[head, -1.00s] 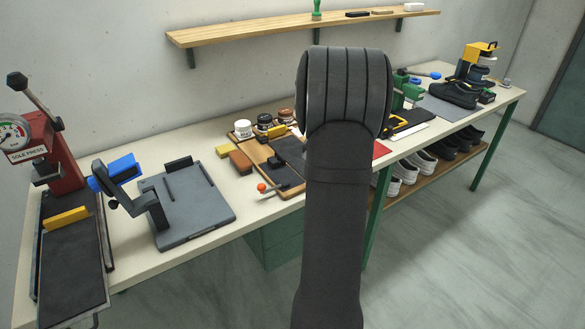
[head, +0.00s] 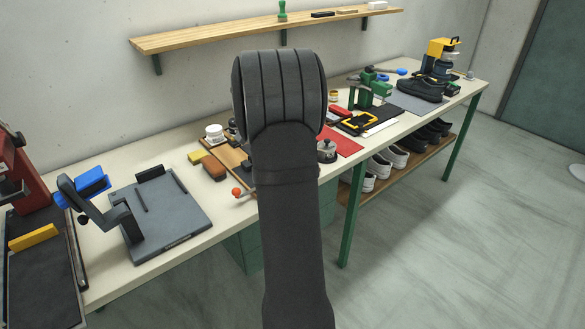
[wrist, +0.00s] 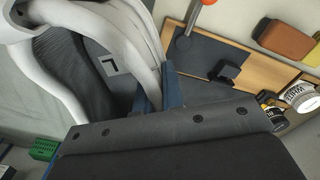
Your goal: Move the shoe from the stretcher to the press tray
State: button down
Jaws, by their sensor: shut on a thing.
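Only part of this shoe is in frame. In the head view my dark arm fills the middle and hides the gripper and held shoe. The press tray (head: 50,280) is a dark flat tray at the far left, below the red sole press (head: 18,170), which is cut by the frame edge. The green bench device (head: 371,90) may be the stretcher; I cannot tell surely.
A grey plate with a blue-handled clamp (head: 165,222) stands beside the press tray. A yellow bar (head: 33,237) lies across the tray. Brushes, jars and a wooden board crowd the middle bench. A black shoe (head: 418,90) rests on a grey mat at right. A shelf hangs above.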

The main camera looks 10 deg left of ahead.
jog(key=s+a+r, duration=0.3)
jog(key=a+r, duration=0.2)
jog(key=a, duration=0.3)
jog(key=s+a+r+n, duration=0.1)
jog(key=s+a+r, duration=0.25)
jog(key=a, duration=0.55)
jog(key=s+a+r, duration=0.2)
jog(key=a+r, duration=0.3)
jog(key=a, duration=0.3)
jog(key=s+a+r+n, duration=0.2)
jog(key=s+a+r, duration=0.3)
jog(key=s+a, duration=0.45)
jog(key=s+a+r+n, duration=0.1)
jog(key=s+a+r, duration=0.6)
jog(key=s, duration=0.4)
jog(key=s+a+f+n, duration=0.5)
jog(key=s+a+f, duration=0.2)
jog(key=s+f, duration=0.4)
jog(key=shift+s+a+f+n, duration=0.45)
jog(key=shift+s+f, duration=0.65)
jog(key=shift+f, duration=2.5)
jog(key=shift+s+a+f+n, duration=0.2)
jog(key=shift+s+f+n, duration=0.7)
jog(key=shift+f, duration=2.65)
jog(key=shift+s+a+f+n, duration=0.3)
jog(key=shift+s+f, duration=1.05)
jog(key=shift+f, duration=2.25)
jog(key=shift+f, duration=0.45)
